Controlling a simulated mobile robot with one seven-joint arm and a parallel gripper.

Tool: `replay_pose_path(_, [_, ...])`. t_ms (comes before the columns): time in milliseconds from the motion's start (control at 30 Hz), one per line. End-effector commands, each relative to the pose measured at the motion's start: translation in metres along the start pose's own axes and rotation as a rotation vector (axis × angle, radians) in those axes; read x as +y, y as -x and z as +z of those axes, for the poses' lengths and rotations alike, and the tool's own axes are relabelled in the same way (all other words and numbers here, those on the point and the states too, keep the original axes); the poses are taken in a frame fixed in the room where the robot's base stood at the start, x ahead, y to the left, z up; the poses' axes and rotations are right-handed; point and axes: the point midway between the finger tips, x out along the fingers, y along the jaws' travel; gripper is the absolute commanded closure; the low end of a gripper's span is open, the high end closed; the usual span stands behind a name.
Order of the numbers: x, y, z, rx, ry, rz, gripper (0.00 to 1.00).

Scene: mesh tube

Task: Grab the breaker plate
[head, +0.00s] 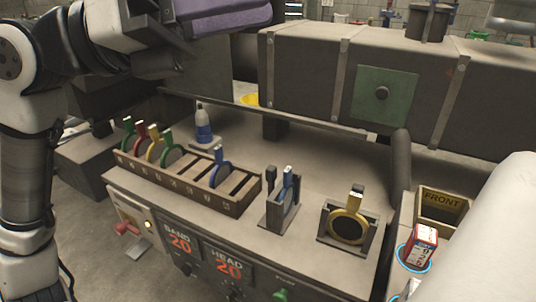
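No part is labelled as the breaker plate, so I cannot tell for sure which it is. A dark round disc in a yellow ring (350,227) with an upright tab sits in a low holder at the right of the bench. A blue-rimmed disc (287,190) stands upright in a narrow dark stand left of it. Several similar discs with coloured rims, including a green one (170,150) and a blue one (219,172), stand in a slotted rack (235,205). My arm crosses the upper left, with a purple part at the top edge; my gripper's fingers are not visible.
A large grey machine housing (300,75) with a green plate (385,95) spans the back. A blue-and-white bottle (203,128) stands behind the rack. A box marked FRONT (440,203) and a red-and-white box (421,245) are at right, beside a big pale rounded shape.

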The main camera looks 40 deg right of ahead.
Motion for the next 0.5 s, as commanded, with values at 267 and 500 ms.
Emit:
replay_pose_path(267, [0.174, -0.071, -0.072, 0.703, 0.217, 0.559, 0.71])
replay_pose_path(500, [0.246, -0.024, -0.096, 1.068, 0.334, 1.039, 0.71])
